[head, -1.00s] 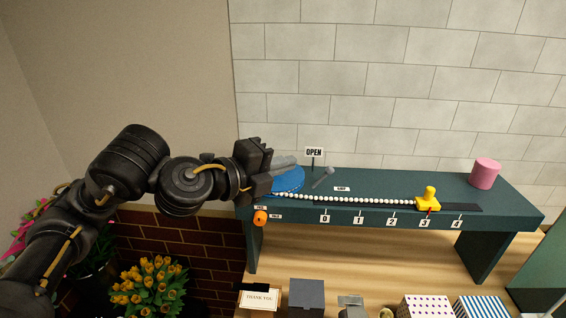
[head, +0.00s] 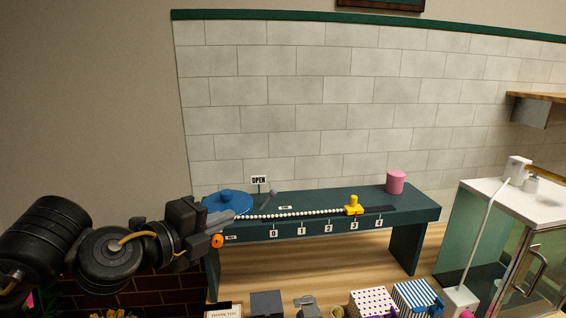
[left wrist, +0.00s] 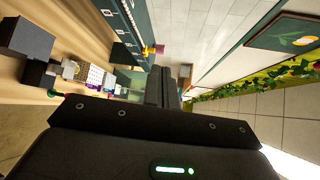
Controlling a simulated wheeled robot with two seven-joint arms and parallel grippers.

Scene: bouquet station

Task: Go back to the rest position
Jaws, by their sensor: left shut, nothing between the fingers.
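My left gripper (head: 218,222) is shut and empty. In the head view it is in front of the left end of the dark teal bench (head: 320,222), its fingertips overlapping the blue round piece (head: 227,200) in the picture. I cannot tell whether it touches anything there. In the left wrist view its fingers (left wrist: 162,88) lie together, pointing away from the camera. My right gripper is not in view.
The bench carries a white bead string (head: 300,213), a yellow slider (head: 353,206) by marks 0 to 4, an OPEN sign (head: 258,181) and a pink cylinder (head: 396,182). Boxes, including a striped one (head: 416,296), stand below. A glass cabinet (head: 500,240) is at right.

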